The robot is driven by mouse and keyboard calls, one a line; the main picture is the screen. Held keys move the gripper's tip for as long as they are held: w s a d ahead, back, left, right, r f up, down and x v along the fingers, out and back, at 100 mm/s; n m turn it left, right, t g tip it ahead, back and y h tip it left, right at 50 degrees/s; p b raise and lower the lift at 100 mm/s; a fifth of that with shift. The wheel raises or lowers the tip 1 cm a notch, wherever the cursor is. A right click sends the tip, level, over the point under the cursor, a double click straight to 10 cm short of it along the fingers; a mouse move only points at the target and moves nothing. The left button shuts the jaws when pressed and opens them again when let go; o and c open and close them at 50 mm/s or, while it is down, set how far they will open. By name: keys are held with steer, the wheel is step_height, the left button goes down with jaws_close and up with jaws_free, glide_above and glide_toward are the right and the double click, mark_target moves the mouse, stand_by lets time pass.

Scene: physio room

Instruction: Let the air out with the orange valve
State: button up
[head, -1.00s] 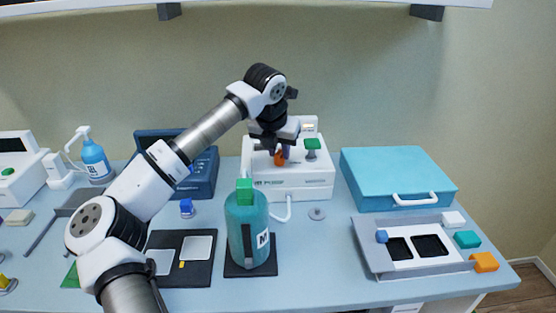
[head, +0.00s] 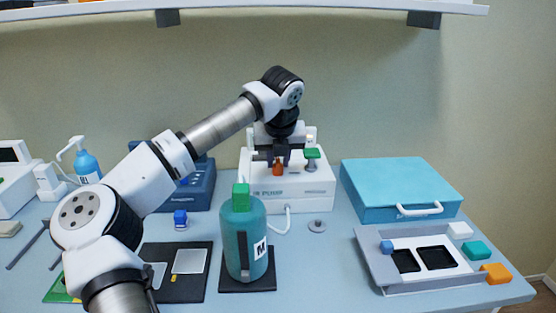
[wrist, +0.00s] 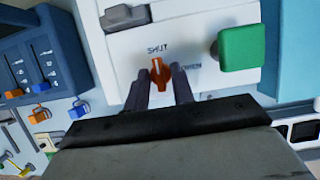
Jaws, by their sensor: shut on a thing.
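In the wrist view my gripper (wrist: 160,76) is shut on the valve.
A green-capped knob (head: 311,154) rises close right of the valve. A teal bottle (head: 246,240) marked M stands in front, joined to the pump by a white tube. A blue case (head: 395,190) is at right. A blue device (head: 190,190) is at left.

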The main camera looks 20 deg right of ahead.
steer(key=shift+r, duration=0.1)
steer(key=o, duration=0.6)
steer(key=shift+o, duration=0.2)
steer(key=b+v, duration=0.1)
steer(key=v, duration=1.2)
steer(key=shift+s+r, duration=0.25)
steer(key=shift+r, duration=0.05)
